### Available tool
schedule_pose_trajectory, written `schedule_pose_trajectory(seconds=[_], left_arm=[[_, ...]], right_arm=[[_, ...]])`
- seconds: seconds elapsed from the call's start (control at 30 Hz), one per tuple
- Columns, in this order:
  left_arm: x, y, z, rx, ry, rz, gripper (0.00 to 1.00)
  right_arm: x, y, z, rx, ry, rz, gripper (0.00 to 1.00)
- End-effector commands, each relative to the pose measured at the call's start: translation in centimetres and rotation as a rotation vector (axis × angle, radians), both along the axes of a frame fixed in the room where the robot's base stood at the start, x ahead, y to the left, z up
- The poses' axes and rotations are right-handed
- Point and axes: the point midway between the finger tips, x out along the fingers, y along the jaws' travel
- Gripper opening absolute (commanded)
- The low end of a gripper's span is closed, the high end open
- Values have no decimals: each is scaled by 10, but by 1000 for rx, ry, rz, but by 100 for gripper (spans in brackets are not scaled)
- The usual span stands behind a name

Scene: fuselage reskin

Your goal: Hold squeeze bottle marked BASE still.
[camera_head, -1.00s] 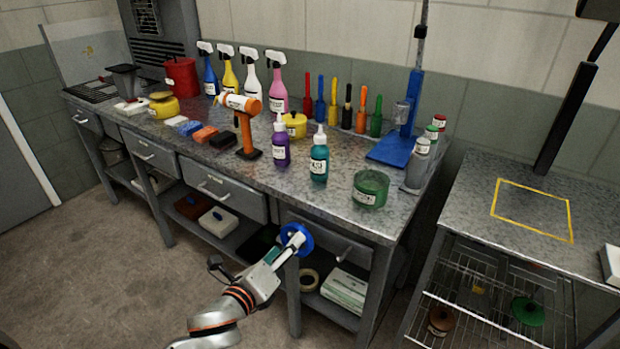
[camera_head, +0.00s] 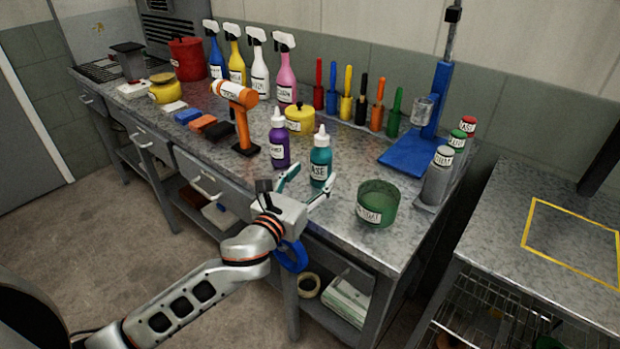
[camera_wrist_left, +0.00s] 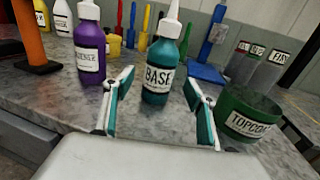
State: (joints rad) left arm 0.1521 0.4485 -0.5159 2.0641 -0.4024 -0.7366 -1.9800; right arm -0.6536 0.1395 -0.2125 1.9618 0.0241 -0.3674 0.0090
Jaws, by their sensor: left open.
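The teal squeeze bottle marked BASE (camera_head: 320,160) stands upright on the workbench near its front edge, with a white nozzle on top. In the left wrist view the BASE bottle (camera_wrist_left: 160,75) stands just beyond and between the fingertips, its label facing me. My left gripper (camera_head: 306,180) is open and empty in front of the bottle; its teal-padded fingers also show in the left wrist view (camera_wrist_left: 158,105), spread apart with a gap to either side of the bottle. The right gripper is not in view.
A purple squeeze bottle (camera_head: 279,142) stands left of BASE. A green TOPCOAT tub (camera_head: 377,203) stands to its right at the bench edge. An orange hammer-shaped tool (camera_head: 240,120) and a yellow pot (camera_head: 299,119) stand behind left. A blue stand (camera_head: 412,150) is behind right.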

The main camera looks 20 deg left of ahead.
Motion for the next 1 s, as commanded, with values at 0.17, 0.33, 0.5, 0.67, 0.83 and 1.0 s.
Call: schedule_pose_trajectory(seconds=[0.17,0.33,0.5,0.67,0.83,1.0], left_arm=[[28,-4,0,-1,0,1,56],[47,-6,0,-2,0,1,56],[55,-7,0,-1,1,0,56],[55,-8,0,-1,1,0,56],[55,-8,0,-1,1,0,38],[55,-8,0,-1,1,0,10]], right_arm=[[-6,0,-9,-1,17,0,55],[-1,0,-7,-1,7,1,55],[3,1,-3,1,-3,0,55],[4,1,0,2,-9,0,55],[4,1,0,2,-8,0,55],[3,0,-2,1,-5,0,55]])
